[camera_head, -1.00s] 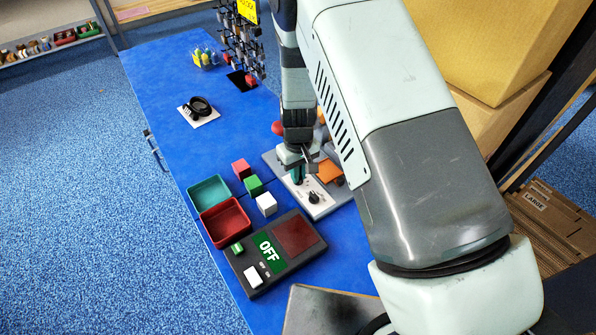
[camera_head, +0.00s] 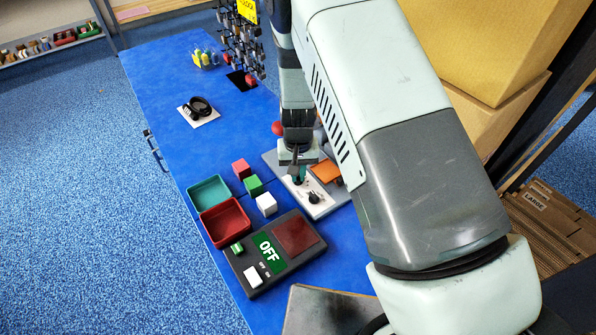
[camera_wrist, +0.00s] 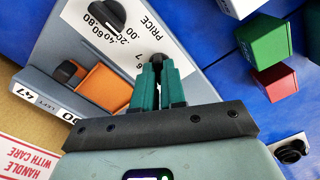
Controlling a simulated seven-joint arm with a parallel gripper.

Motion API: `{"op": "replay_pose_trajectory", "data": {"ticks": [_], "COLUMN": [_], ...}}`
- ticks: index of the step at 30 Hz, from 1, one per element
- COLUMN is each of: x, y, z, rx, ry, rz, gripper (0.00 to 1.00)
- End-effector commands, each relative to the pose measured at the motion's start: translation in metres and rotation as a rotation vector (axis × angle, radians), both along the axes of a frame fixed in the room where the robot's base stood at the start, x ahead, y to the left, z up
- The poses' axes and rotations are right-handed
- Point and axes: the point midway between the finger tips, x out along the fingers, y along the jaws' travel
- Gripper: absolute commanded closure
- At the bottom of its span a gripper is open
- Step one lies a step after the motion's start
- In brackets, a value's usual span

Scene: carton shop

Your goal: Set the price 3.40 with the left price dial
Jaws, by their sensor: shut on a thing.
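The price panel (camera_wrist: 135,30) is a white plate marked PRICE on a grey-blue base (camera_head: 325,209). My gripper (camera_head: 297,181) points down onto it. In the wrist view the teal fingers (camera_wrist: 158,75) are shut on the left price dial (camera_wrist: 157,59), a dark knob mostly hidden between them. The digits 6 and 7 show beside it; its pointer and setting cannot be read. The other price dial (camera_wrist: 108,12), a black knob also seen in the head view (camera_head: 313,198), stands free beside the marks 00, 20, 40, 60 and 80.
An orange block (camera_wrist: 104,87) and a black knob (camera_wrist: 67,72) sit close beside the panel. White (camera_head: 266,204), green (camera_head: 253,186) and red (camera_head: 241,169) blocks stand left of it. Teal (camera_head: 210,193) and red (camera_head: 226,221) trays and a dark unit reading OFF (camera_head: 268,252) are nearby.

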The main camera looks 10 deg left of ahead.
Motion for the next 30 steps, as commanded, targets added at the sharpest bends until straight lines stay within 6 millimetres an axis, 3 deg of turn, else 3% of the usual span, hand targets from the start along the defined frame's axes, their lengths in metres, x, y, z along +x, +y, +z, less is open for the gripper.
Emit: {"op": "replay_pose_trajectory", "data": {"ticks": [8,9,14,23,30], "x": [-0.002,-0.002,-0.001,0.0,0.0], "y": [-0.001,-0.001,0.0,0.0,0.001], "z": [0.0,0.0,0.0,0.002,0.037], "rx": [-0.002,-0.002,-0.001,0.0,0.001], "ry": [0.006,0.006,0.004,0.001,-0.002], "rz": [0.0,0.0,0.001,0.001,0.003], "gripper": [1.0,0.86,0.64,0.64,0.64]}}
